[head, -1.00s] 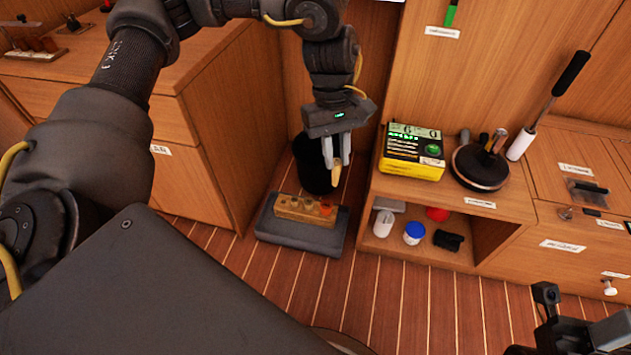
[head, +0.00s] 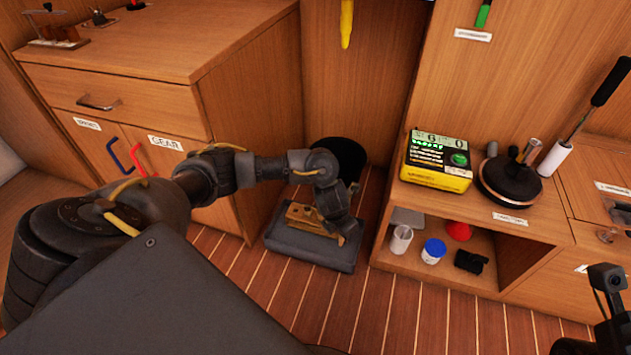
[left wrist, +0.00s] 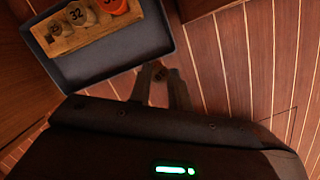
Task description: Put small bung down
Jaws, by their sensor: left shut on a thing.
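The small bung (left wrist: 159,73) is a brownish plug between the fingers of my left gripper (left wrist: 160,88), which is shut on it. In the left wrist view they are beside the grey tray's edge, with floor planks behind. The wooden bung block (left wrist: 90,32) lies in the grey tray (left wrist: 110,65) and carries numbered bungs, one marked 32 and one orange. In the head view my left wrist hangs low over the right part of the tray (head: 285,252), hiding the fingers and bung and part of the block (head: 298,214). Only a dark part of my right arm shows at lower right.
A black bin (head: 343,158) stands behind the tray. A cabinet (head: 225,120) is at left. At right, a shelf unit (head: 480,215) holds a yellow box (head: 437,160) on top and a blue-lidded jar (head: 433,251) below. Striped floor in front is clear.

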